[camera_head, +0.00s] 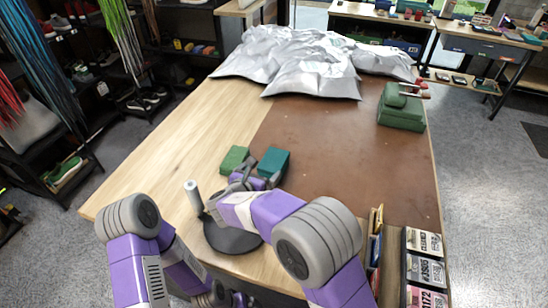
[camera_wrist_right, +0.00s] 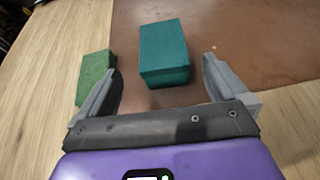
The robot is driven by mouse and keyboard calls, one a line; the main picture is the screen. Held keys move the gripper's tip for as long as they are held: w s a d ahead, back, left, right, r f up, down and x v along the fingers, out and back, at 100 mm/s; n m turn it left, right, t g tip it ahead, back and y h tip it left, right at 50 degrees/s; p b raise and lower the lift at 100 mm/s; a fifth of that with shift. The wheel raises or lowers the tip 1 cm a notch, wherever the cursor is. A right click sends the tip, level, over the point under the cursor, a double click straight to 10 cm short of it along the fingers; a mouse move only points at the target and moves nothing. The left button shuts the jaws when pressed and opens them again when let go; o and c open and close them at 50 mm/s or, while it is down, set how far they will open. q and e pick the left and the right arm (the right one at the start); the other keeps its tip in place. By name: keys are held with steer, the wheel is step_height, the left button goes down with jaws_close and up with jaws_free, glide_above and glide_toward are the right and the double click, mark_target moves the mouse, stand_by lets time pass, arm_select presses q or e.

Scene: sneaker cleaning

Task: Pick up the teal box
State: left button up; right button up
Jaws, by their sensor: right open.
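The teal box (camera_head: 275,162) is a small block on the table, just ahead of my right gripper (camera_head: 259,172). In the right wrist view the teal box (camera_wrist_right: 164,52) lies ahead of the open fingers of my right gripper (camera_wrist_right: 160,68), its near face at about fingertip level in the picture. The fingers are apart with nothing held; I cannot tell whether either touches the box. My left arm shows at the lower left of the head view, but I make out no fingers of the left gripper.
A green box (camera_head: 234,159) lies left of the teal one, close by the left finger in the wrist view (camera_wrist_right: 95,78). A black round stand (camera_head: 230,238) with a grey post is nearby. Silvery sheets (camera_head: 300,55) and a green case (camera_head: 401,110) lie farther back. The brown mat (camera_head: 340,150) is mostly clear.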

mark_target(272, 162)
steer(key=x, duration=0.4)
steer(key=shift+w+d+f+b, duration=0.2)
steer(key=shift+d+b, duration=0.1)
steer(key=x, duration=0.2)
steer(key=b+x, duration=0.1)
steer(key=x, duration=0.1)
steer(key=shift+w+f, duration=0.3)
steer(key=shift+f, duration=0.15)
steer(key=shift+w+d+f, duration=0.1)
steer(key=shift+w+d, duration=0.05)
steer(key=shift+w, duration=0.25)
steer(key=c, duration=1)
